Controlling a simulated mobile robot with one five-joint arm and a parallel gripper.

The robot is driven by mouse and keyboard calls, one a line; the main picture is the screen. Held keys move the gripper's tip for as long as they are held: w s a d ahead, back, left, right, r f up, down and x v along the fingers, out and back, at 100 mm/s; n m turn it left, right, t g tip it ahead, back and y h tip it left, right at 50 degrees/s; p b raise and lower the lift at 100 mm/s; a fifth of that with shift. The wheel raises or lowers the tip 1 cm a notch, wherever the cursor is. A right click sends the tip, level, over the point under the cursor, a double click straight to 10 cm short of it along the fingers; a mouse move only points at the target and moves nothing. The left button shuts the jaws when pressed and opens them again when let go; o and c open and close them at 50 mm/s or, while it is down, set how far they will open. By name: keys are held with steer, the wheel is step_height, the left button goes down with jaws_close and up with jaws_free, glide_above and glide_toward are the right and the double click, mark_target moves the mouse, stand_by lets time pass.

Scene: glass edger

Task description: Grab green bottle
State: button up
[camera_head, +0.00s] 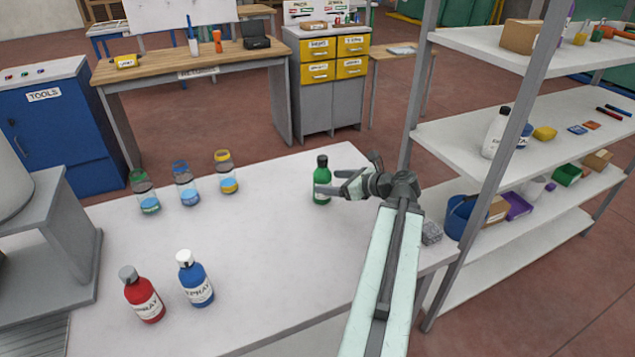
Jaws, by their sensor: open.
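The green bottle (322,181) stands upright on the white table (270,235), near its far right part. It has a black cap and a pale label. My gripper (342,184) is open and comes in from the right at the bottle's side. One finger lies across the bottle's right edge in the picture. I cannot tell whether the fingers touch the bottle or how far they reach around it.
Red (143,295) and blue (195,279) spray bottles stand at the table's front left. Three jars with green (144,192), blue (186,184) and yellow (226,172) lids stand behind them. A shelf rack (475,145) stands to the right. The table's middle is clear.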

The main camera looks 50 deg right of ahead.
mark_target(315, 181)
steer(key=b+x, duration=0.1)
steer(key=x, duration=0.2)
steer(key=f+b+x, duration=0.1)
steer(key=b+x, duration=0.1)
steer(key=x, duration=0.2)
steer(key=shift+s+d, duration=0.1)
steer(key=shift+d, duration=0.05)
steer(key=shift+w, duration=0.3)
steer(key=shift+r, duration=0.1)
jaws_close()
